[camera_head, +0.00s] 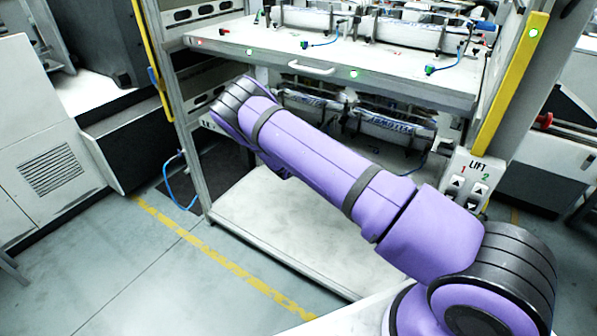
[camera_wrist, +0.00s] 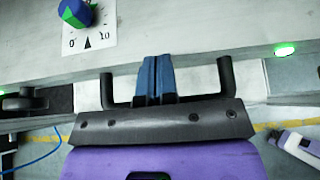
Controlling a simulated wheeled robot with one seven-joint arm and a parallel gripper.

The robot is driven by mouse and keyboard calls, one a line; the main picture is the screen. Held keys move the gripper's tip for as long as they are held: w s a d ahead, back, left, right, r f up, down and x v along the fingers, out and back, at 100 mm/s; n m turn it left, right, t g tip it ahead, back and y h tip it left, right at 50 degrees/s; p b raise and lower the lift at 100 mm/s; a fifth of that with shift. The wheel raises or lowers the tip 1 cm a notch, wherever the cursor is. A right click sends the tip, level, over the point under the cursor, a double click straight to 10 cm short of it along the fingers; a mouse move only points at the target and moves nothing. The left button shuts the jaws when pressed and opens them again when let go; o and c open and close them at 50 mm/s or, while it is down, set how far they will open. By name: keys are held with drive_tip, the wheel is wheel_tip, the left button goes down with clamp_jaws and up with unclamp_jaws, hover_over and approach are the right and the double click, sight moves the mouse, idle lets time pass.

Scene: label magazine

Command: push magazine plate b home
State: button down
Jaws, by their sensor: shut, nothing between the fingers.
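In the head view a pale upper plate (camera_head: 385,82), with a handle (camera_head: 311,68) on its front edge, lies in the rack. No letter marks it, so I cannot tell whether it is plate b. In the wrist view my gripper (camera_wrist: 158,78) has its two blue fingers together, with nothing between them. Their tips are close to a grey edge (camera_wrist: 200,58); I cannot tell whether they touch it. In the head view my arm reaches to the rack's left side, and the gripper is hidden there.
Rolls (camera_head: 390,132) lie under the upper plate, above a bare lower shelf (camera_head: 290,215). A LIFT button panel (camera_head: 470,180) stands on the right post. The wrist view shows a blue-green knob (camera_wrist: 76,12) and a green light (camera_wrist: 286,49). A blue cable (camera_head: 178,195) hangs left.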

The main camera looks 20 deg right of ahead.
drive_tip(key=shift+w+d+r, duration=0.1)
drive_tip(key=shift+w+d, duration=0.5)
drive_tip(key=shift+d, duration=0.3)
drive_tip(key=shift+r, duration=0.1)
